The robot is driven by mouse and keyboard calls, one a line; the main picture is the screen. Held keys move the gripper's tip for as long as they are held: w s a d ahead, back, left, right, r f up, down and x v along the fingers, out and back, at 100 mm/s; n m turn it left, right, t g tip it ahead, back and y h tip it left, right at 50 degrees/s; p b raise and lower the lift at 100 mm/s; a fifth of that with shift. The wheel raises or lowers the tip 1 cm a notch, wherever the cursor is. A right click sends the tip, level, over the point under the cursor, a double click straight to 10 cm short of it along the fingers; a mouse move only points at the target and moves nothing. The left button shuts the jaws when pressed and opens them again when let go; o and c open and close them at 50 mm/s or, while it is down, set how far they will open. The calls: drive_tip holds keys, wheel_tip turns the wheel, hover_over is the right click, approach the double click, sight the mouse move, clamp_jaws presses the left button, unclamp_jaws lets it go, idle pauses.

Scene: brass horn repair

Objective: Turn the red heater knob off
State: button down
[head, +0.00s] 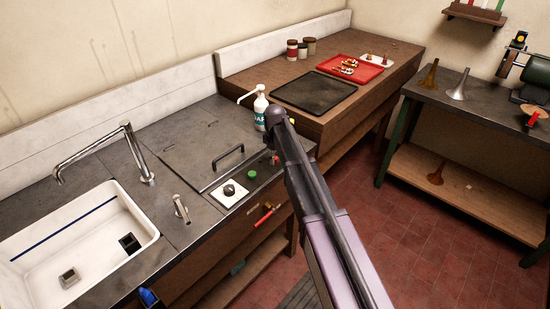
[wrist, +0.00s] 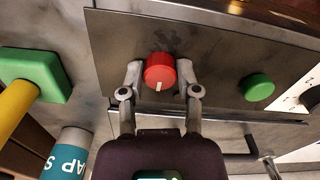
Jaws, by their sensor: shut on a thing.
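The red heater knob (wrist: 159,70) sits on a dark metal panel (wrist: 210,60) in the wrist view. A short white mark on it points toward the bottom of the picture, toward my wrist. My gripper (wrist: 159,72) is shut on the knob, one finger on each side. In the head view my arm covers most of the gripper, and a small bit of red (head: 276,160) shows beside the arm at the counter's right end.
A green button (wrist: 258,87) is right of the knob in the wrist view. The head view shows it (head: 252,174) beside a black dial (head: 229,191). A soap bottle (head: 261,110) stands close behind my arm. A lid handle (head: 228,156) rises nearby.

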drive_tip(key=shift+c, duration=1.7)
unclamp_jaws()
drive_tip(key=shift+m, duration=0.5)
